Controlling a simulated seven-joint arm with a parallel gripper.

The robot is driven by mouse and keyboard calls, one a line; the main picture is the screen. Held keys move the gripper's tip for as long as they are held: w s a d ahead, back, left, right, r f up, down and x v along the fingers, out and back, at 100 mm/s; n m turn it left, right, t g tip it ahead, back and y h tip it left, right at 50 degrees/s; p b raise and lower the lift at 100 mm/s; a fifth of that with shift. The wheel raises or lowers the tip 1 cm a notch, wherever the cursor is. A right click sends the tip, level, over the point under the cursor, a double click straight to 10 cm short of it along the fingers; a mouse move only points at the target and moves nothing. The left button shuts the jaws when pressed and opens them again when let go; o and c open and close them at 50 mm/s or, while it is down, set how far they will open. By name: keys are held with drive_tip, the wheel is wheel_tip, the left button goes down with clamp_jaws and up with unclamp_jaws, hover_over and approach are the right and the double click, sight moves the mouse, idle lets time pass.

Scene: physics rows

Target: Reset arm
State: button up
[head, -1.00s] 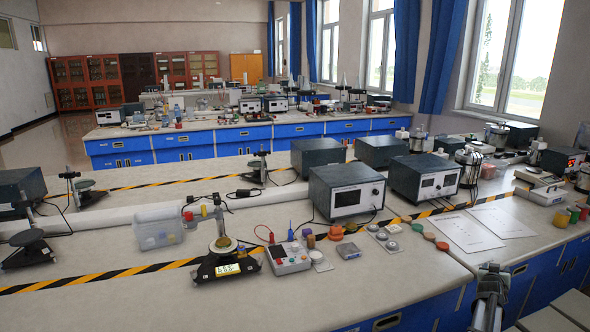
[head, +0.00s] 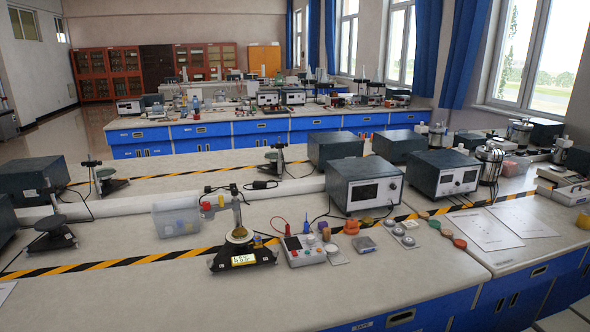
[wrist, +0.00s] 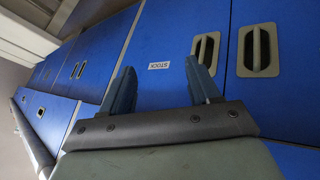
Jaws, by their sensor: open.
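My gripper (wrist: 160,88) shows in the wrist view with its two grey fingers spread apart and nothing between them. Beyond the fingers are blue drawer fronts (wrist: 165,95) with a small label reading STOCK (wrist: 159,66). The gripper is below the bench top, in front of these fronts; the exact gap cannot be told. In the head view neither my arm nor my gripper shows.
The nearest bench (head: 400,285) carries a black-based balance (head: 243,258), a control box with buttons (head: 303,250), a clear plastic bin (head: 177,220) and grey instrument boxes (head: 364,187). Its front strip is bare. Recessed handles (wrist: 257,50) show on the blue fronts.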

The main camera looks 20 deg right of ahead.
drive_tip(key=s+a+f+n+g+y, duration=0.1)
drive_tip(key=s+a+f, duration=0.25)
drive_tip(key=a, duration=0.55)
drive_tip(key=s+a+f+g+y, duration=0.2)
drive_tip(key=s+a+f, duration=0.15)
drive_tip(key=a, duration=0.45)
drive_tip(key=s+a+f+n+g+y, duration=0.1)
drive_tip(key=s+a+f, duration=0.25)
drive_tip(key=a, duration=0.55)
drive_tip(key=s+a+f+n+g+y, duration=0.1)
drive_tip(key=s+a+g, duration=0.6)
drive_tip(key=s+a, duration=1)
drive_tip(key=s, duration=0.3)
drive_tip(key=shift+f+n+y, duration=0.35)
drive_tip(key=shift+n+y, duration=0.05)
drive_tip(key=shift+o, duration=0.5)
drive_tip(key=shift+a, duration=0.1)
